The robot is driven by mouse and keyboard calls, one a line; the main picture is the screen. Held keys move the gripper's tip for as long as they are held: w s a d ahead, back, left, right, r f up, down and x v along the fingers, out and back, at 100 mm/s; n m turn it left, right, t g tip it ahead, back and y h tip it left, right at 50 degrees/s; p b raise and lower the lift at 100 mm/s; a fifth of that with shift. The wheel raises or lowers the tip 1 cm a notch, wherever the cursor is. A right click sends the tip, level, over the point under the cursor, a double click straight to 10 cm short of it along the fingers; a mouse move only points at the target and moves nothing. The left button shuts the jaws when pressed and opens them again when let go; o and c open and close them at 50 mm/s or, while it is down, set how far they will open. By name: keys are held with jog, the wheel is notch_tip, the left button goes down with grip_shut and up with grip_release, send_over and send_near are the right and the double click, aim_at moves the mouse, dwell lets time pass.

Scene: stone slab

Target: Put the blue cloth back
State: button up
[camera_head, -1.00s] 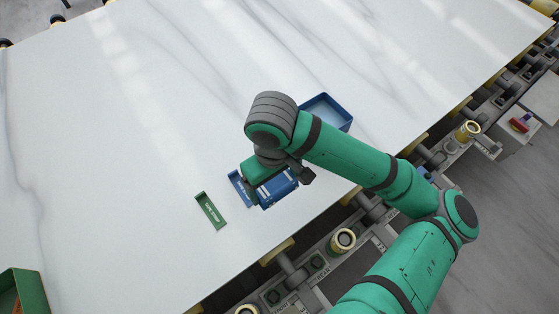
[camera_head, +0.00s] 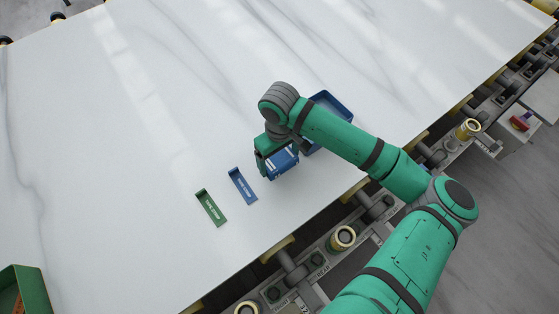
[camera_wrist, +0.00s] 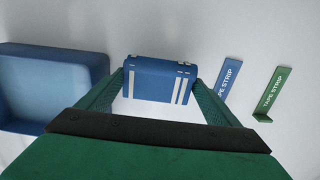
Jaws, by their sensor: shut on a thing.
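The blue cloth (camera_head: 283,163) is a folded, block-like blue bundle with white stripes. It also shows in the wrist view (camera_wrist: 148,80), between the two fingertips of my gripper (camera_wrist: 158,88). My gripper (camera_head: 270,160) is shut on it in the head view, just left of and below a blue tray (camera_head: 338,101). The tray's light blue inside looks bare in the wrist view (camera_wrist: 45,62), left of my gripper. My arm covers part of the tray in the head view. I cannot tell how high the cloth is above the slab.
A blue tape strip holder (camera_head: 242,186) and a green one (camera_head: 211,208) lie on the white slab (camera_head: 120,150), left of my gripper. A green bin (camera_head: 35,290) stands at the lower left. The slab's upper left is clear. Rollers line its lower right edge.

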aim_at(280, 161)
jog(key=shift+f, duration=0.95)
jog(key=shift+f, duration=0.1)
jog(key=o, duration=0.9)
notch_tip(280, 161, up, 12)
jog(key=shift+r, duration=0.15)
